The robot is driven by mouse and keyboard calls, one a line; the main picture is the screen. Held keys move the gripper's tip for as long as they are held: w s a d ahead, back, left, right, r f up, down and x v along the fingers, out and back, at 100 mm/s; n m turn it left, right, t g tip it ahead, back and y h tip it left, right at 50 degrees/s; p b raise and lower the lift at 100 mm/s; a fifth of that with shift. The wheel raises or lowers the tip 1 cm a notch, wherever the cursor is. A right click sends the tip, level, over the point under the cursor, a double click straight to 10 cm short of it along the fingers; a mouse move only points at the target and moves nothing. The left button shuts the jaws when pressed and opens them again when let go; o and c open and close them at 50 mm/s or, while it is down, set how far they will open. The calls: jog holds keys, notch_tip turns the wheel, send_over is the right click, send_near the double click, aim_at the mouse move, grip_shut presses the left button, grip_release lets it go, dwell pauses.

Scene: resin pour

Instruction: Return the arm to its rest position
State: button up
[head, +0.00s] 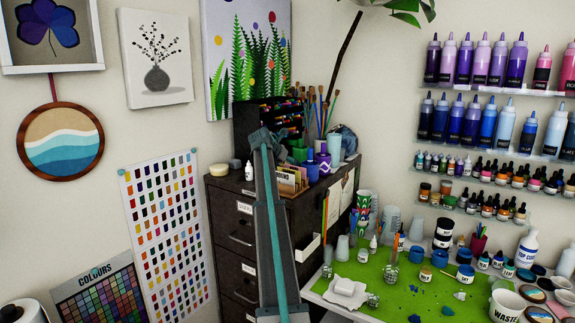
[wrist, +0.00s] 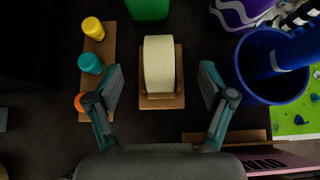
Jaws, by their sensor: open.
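In the wrist view my gripper (wrist: 162,85) is open, with its two teal-and-grey fingers spread wide apart. A cream roll (wrist: 159,62) on a small brown holder (wrist: 162,101) shows between the fingers. The fingers stand apart from it on both sides, and nothing is held. In the head view my grey arm with a teal stripe (head: 270,220) reaches forward to the top of the dark drawer cabinet (head: 226,185). The fingers cannot be made out there.
Around the gripper are a blue cup (wrist: 243,75), a green container (wrist: 147,9) and a wooden strip (wrist: 98,51) with coloured-capped bottles. Paintbrushes and pots crowd the cabinet top. A green-matted table (head: 395,297) with cups and jars is at right, below bottle shelves (head: 480,91).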

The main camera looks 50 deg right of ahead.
jog(key=shift+r, duration=0.15)
jog(key=shift+r+p, duration=1.95)
jog(key=shift+r, duration=1.95)
